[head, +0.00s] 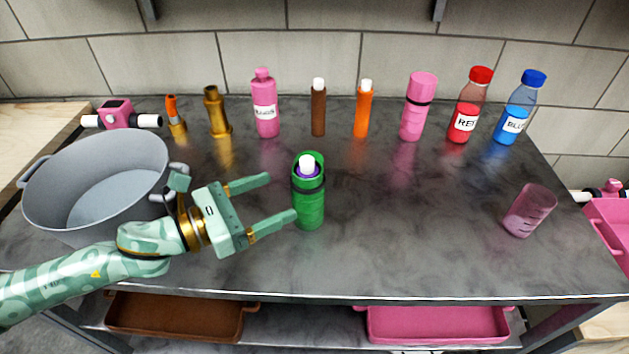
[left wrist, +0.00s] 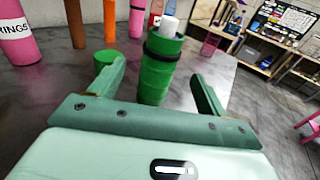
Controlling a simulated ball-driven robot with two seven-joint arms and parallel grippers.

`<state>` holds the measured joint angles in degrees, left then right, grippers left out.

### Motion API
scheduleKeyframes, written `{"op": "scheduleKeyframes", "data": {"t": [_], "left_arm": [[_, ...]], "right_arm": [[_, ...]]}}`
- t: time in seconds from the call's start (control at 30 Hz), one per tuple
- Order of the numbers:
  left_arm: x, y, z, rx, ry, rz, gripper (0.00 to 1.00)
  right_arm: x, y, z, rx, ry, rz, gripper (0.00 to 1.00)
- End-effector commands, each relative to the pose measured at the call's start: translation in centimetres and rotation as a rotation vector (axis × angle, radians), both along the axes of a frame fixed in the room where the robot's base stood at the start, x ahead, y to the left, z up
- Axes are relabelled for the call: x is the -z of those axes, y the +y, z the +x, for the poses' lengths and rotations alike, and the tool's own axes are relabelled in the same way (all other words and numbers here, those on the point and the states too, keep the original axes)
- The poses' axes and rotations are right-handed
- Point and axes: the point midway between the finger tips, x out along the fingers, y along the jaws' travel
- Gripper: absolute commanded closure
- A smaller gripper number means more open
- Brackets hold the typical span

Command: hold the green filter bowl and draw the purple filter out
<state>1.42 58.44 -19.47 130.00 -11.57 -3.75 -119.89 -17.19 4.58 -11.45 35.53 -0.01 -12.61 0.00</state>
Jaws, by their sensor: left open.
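The green filter bowl (head: 309,205) stands upright near the middle of the counter, with a dark band near its top. The purple filter (head: 304,174) sits inside it; only a little purple and its white top show above the bowl. My left gripper (head: 282,200) is open and empty, just left of the bowl, with its fingers pointing towards it. In the left wrist view, the bowl (left wrist: 156,80) appears between and beyond the fingertips, and the filter's white top (left wrist: 169,26) sticks up. My right gripper is not in view.
A grey pot (head: 100,185) stands behind my left arm. Several bottles and filters line the back, including a pink bottle (head: 265,105) and red bottle (head: 467,110). A pink measuring cup (head: 530,211) stands at right. The counter right of the bowl is clear.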

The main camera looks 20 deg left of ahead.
Motion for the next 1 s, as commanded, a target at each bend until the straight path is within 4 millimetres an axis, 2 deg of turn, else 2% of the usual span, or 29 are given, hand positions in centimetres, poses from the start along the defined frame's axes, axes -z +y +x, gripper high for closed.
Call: {"op": "scheduleKeyframes", "data": {"t": [0.5,0.7,0.97,1.0], "left_arm": [[0.5,-5.4,6.4,0.000,0.000,-0.001,0.24],[0.5,-6.3,7.4,0.001,0.000,0.002,0.24],[0.4,-6.3,7.4,0.001,0.000,0.001,0.24],[0.4,-6.3,7.4,0.001,0.000,0.001,0.35]], "right_arm": [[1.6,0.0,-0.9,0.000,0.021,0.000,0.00],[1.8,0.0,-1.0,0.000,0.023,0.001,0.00],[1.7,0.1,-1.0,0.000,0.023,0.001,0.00],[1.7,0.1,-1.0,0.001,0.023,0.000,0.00]]}}
